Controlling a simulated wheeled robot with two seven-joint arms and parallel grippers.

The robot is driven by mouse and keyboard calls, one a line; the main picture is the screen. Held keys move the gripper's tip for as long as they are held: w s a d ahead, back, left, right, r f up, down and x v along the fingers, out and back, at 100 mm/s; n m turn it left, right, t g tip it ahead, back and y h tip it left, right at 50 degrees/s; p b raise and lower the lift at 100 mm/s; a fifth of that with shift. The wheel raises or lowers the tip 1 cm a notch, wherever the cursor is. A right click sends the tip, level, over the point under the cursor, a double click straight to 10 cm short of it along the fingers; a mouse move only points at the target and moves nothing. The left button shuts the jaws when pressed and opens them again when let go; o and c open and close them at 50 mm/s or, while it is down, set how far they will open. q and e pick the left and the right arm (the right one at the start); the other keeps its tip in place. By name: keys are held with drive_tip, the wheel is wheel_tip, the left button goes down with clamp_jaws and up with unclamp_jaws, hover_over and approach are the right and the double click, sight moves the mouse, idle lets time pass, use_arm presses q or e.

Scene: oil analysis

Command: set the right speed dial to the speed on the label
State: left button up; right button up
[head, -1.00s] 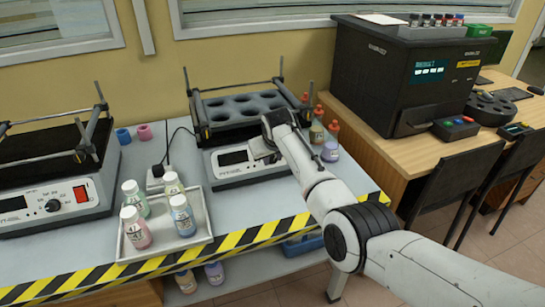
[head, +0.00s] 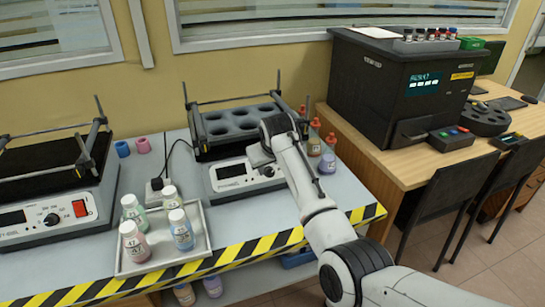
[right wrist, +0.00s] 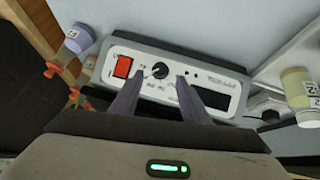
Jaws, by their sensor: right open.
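The right shaker (head: 240,172) stands on the bench under a rack with round holes. Its front panel shows best in the right wrist view, with a black speed dial (right wrist: 159,70), a red switch (right wrist: 123,67) and a dark display (right wrist: 189,97). My right gripper (head: 262,158) is at the front of this shaker. In the right wrist view its two fingers (right wrist: 163,85) are open and apart, with the dial just beyond the gap between them. I cannot tell that either finger touches the dial. My left gripper is not in view. I cannot read a speed label.
A white tray (head: 208,222) with several capped bottles stands left of the right shaker. The left shaker (head: 62,215) has its own dial and red switch. Orange-capped bottles (head: 314,140) stand right of the right shaker. Striped tape (head: 235,252) marks the bench edge.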

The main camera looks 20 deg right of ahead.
drive_tip(key=shift+v, duration=2.7)
drive_tip(key=shift+f, duration=0.1)
drive_tip(key=shift+m+g, duration=0.3)
drive_tip(key=shift+g, duration=0.2)
drive_tip(key=s+d+f, duration=0.1)
drive_tip(key=s+f, duration=0.2)
drive_tip(key=s+d+f, duration=0.1)
drive_tip(key=s+f, duration=0.2)
drive_tip(key=s+d+f, duration=0.1)
drive_tip(key=s+f, duration=0.3)
drive_tip(key=shift+d, duration=0.3)
drive_tip(key=s+f+g, duration=0.1)
drive_tip(key=s+f, duration=0.2)
drive_tip(key=s, duration=0.8)
drive_tip(key=s+f, duration=0.4)
drive_tip(key=s, duration=0.6)
drive_tip(key=s+a+r+n+g+y, duration=0.1)
drive_tip(key=s+a+r+y, duration=0.1)
drive_tip(key=s, duration=1.1)
drive_tip(key=w+a+f+t+y, duration=0.1)
drive_tip(key=w+a+f+t, duration=0.1)
drive_tip(key=f, duration=0.4)
drive_tip(key=w+a+f+t, duration=0.2)
drive_tip(key=a+f, duration=0.1)
drive_tip(key=f, duration=0.3)
drive_tip(key=shift+t+y, duration=0.4)
